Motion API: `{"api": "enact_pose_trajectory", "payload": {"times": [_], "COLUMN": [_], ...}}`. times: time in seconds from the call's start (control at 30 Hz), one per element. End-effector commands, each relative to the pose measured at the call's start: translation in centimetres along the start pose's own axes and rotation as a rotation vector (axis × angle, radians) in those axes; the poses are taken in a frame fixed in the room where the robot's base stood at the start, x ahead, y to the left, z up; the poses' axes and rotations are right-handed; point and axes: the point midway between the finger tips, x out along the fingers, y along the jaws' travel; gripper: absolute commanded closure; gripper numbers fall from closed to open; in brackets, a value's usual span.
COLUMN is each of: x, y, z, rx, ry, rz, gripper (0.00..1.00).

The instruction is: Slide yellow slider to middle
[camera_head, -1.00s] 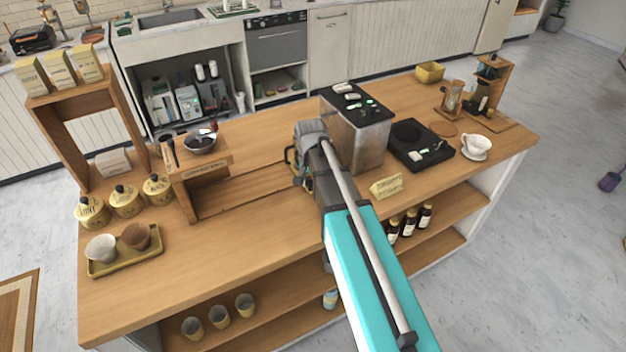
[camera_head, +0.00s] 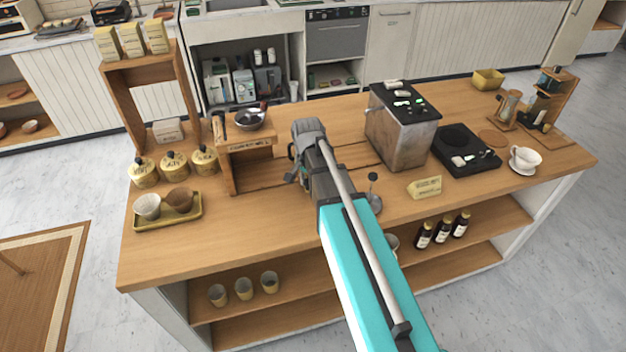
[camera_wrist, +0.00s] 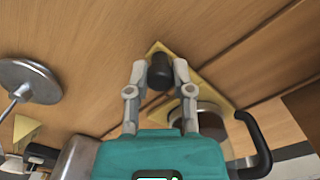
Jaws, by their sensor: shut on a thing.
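The yellow slider (camera_wrist: 185,72) is a flat yellow plate with a black knob (camera_wrist: 160,72), seen in the wrist view on the wooden counter's dark grooves. My gripper (camera_wrist: 157,68) is shut on the knob, its fingers on either side. A round vessel (camera_wrist: 205,118) with a black handle stands on or over the plate, partly hidden by my gripper. In the head view my gripper (camera_head: 302,172) is over the grooved strip, between the small wooden stand and the metal box. My arm hides the slider there.
The metal box (camera_head: 398,140) stands right of my arm, the small wooden stand (camera_head: 247,145) with a pan left. A round-based metal tool (camera_head: 374,200) is close by the arm; its base also shows in the wrist view (camera_wrist: 32,82). Grooves (camera_head: 355,155) lie bare between arm and box.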

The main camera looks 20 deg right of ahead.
Motion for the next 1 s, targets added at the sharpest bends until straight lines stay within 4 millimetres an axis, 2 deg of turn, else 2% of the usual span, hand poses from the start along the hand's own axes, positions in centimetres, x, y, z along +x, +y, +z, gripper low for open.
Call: {"api": "enact_pose_trajectory", "payload": {"times": [0.4,0.43,0.6,1.0], "x": [-0.08,-0.08,-0.07,-0.04], "y": [0.49,0.5,0.58,0.68], "z": [-0.81,-0.83,-0.86,-0.81], "rx": [0.019,0.02,0.021,0.021], "ry": [0.004,0.004,0.004,0.003], "rz": [-0.004,-0.004,-0.004,-0.002], "gripper": [1.0,0.66,0.35,0.35]}}
